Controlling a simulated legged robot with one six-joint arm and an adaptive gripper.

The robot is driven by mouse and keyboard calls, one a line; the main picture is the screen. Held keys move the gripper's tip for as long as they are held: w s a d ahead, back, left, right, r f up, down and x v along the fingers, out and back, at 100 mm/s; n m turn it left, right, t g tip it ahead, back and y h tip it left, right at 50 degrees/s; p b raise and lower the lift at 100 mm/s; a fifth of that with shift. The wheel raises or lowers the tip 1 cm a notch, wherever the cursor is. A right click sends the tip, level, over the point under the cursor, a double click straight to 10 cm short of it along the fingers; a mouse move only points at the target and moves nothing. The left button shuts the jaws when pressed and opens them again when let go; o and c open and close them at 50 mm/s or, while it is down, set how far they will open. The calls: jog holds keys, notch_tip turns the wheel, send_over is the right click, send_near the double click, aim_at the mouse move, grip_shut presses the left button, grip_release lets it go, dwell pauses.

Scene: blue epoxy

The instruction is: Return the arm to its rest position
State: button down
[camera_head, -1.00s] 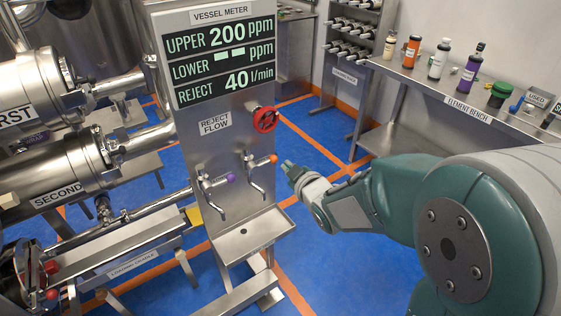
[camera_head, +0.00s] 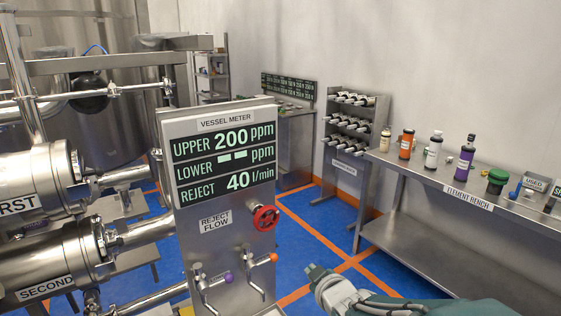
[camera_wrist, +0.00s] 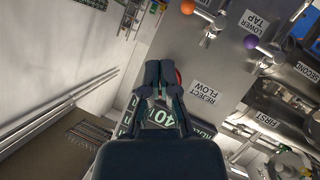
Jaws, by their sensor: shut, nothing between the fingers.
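My gripper (camera_head: 316,272) is at the lower middle of the head view, to the right of the vessel meter panel (camera_head: 190,148) and its taps. It is apart from them and holds nothing. In the wrist view my gripper (camera_wrist: 160,72) has its fingers together and empty, with the panel behind it, partly hidden. My arm's forearm runs from the bottom right of the head view; most of the arm is below the frame.
The panel has a red valve wheel (camera_head: 265,218), a purple-knobbed tap (camera_head: 228,278) and an orange-knobbed tap (camera_head: 272,257). The element bench (camera_head: 390,160) with several bottles is at right. A bottle rack (camera_head: 350,145) stands behind. Blue floor between is clear.

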jog(key=s+d+r+m+g+h, duration=0.2)
jog(key=s+d+m+g, duration=0.1)
jog(key=s, duration=0.8)
jog(key=s+d+r+m+g+h, duration=0.1)
jog(key=s+d+m+g, duration=0.3)
jog(key=s, duration=0.8)
jog(key=shift+d+r+m+h, duration=0.4)
jog(key=shift+d+r+m, duration=0.1)
jog(key=shift+m, duration=0.6)
